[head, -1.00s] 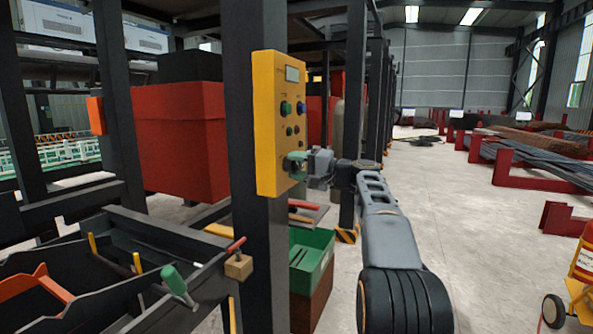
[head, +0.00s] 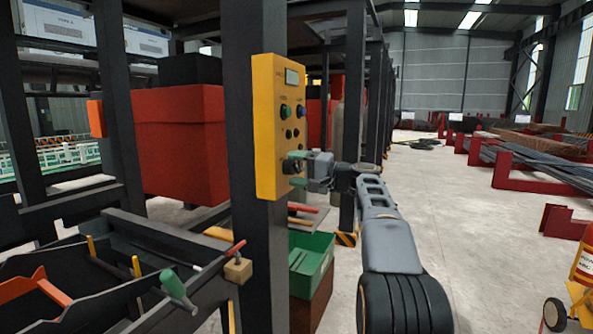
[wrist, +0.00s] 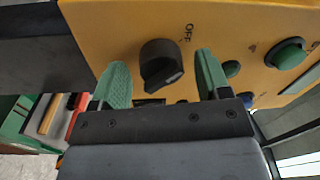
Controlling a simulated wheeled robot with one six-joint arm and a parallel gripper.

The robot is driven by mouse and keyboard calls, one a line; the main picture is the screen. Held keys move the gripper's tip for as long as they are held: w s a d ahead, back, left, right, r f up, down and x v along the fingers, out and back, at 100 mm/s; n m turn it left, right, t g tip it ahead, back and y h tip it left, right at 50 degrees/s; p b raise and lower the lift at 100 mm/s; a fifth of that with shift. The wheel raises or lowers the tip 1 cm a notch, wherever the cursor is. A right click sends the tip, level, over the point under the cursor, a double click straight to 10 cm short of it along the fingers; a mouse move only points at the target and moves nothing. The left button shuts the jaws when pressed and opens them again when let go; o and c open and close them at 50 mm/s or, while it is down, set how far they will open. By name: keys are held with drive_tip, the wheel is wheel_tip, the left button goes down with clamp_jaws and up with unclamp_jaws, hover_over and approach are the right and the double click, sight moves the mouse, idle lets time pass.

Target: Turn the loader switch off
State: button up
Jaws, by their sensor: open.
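The loader switch (wrist: 161,64) is a black rotary knob on the yellow control panel (head: 266,130), with an "OFF" label beside it in the wrist view. My gripper (wrist: 158,84) is open, with its green fingers on either side of the knob and gaps to both. In the head view my gripper (head: 297,161) is at the lower part of the panel, and its fingers partly hide the knob there.
Green push buttons (wrist: 287,54) sit right of the knob on the same panel. The panel is fixed to a dark steel post (head: 253,240). A green bin (head: 311,259) stands below.

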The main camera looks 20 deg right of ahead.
drive_tip(key=r+v, duration=0.1)
drive_tip(key=v, duration=1.2)
drive_tip(key=shift+s+d+f+p, duration=0.3)
drive_tip(key=shift+s+f, duration=0.05)
drive_tip(key=shift+f, duration=0.15)
drive_tip(key=shift+a, duration=0.1)
